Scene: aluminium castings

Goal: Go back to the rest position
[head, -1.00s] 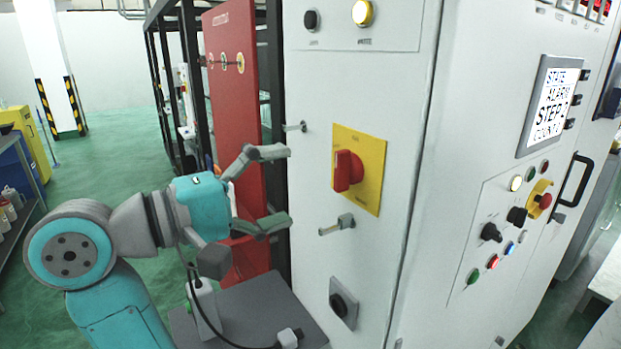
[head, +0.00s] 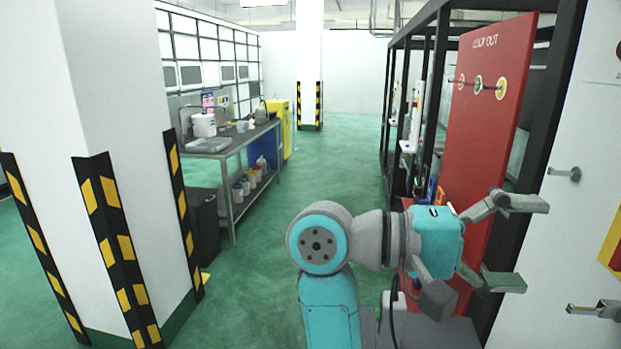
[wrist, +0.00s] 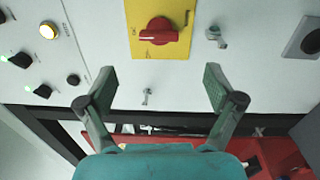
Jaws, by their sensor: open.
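My gripper (head: 514,242) is open and empty in the head view, its two fingers apart and pointing right toward the white cabinet (head: 575,135). In the wrist view my gripper (wrist: 160,85) also shows wide open, with nothing between the fingers. Beyond the fingertips, on the cabinet face, is a red rotary switch (wrist: 158,30) on a yellow plate (wrist: 181,12). A small metal latch (wrist: 215,36) is right of the plate, and another small fitting (wrist: 147,97) is below it. In the head view only the edge of the yellow plate (head: 613,244) shows.
A red lockout board (head: 480,150) stands behind my gripper, beside a black frame (head: 432,90). At left is a white pillar (head: 115,130) with striped guards. A workbench (head: 232,145) and a dark bin (head: 204,228) stand behind it. The green floor (head: 315,150) is open in the middle.

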